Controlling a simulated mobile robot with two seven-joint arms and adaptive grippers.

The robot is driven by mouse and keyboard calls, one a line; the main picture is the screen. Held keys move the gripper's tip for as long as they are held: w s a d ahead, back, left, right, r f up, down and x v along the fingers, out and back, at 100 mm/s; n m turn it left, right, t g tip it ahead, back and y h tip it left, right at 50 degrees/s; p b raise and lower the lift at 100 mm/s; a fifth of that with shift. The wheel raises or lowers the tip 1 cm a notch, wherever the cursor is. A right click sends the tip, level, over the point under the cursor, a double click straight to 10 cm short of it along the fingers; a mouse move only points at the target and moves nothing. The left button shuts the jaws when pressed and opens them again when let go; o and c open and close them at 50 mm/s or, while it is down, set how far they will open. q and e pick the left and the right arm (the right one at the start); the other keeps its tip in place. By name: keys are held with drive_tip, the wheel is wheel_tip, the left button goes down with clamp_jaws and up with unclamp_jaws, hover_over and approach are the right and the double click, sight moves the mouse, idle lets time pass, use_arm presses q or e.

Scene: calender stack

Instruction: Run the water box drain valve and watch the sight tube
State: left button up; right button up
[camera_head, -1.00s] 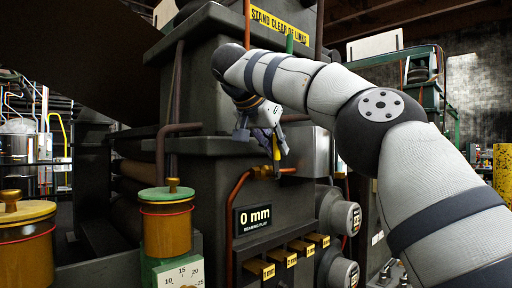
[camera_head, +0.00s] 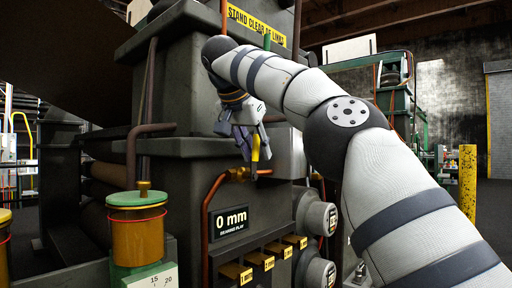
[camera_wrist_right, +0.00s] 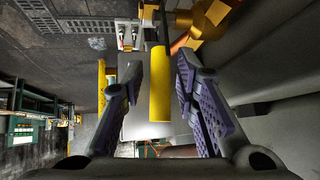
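The drain valve has a brass body (camera_head: 240,174) on a copper pipe at the machine's side, with a yellow lever handle (camera_head: 255,148) standing up from it. In the right wrist view the yellow handle (camera_wrist_right: 160,85) lies between the two purple-padded fingers, with a gap visible on both sides. The brass valve body (camera_wrist_right: 207,18) shows beyond it at the top. My right gripper (camera_wrist_right: 158,72) is open around the handle; it also shows in the head view (camera_head: 250,138). I cannot make out the sight tube. My left gripper is not in view.
A "0 mm" sign (camera_head: 230,222) and several yellow-labelled blocks (camera_head: 268,262) sit below the valve. Round gauges (camera_head: 318,218) project at the right of them. An amber oil cup (camera_head: 138,228) stands at lower left. A yellow post (camera_head: 467,180) stands at far right.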

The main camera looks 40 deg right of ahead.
sight(254, 142)
drive_tip(key=shift+r, duration=0.15)
drive_tip(key=v, duration=0.4)
drive_tip(key=shift+s+a+r, duration=0.2)
drive_tip(key=shift+a+r, duration=0.1)
drive_tip(key=shift+a, duration=0.3)
drive_tip(key=s+a, duration=0.4)
drive_tip(key=a, duration=0.6)
drive_tip(key=shift+s+a, duration=0.15)
drive_tip(key=shift+a, duration=0.2)
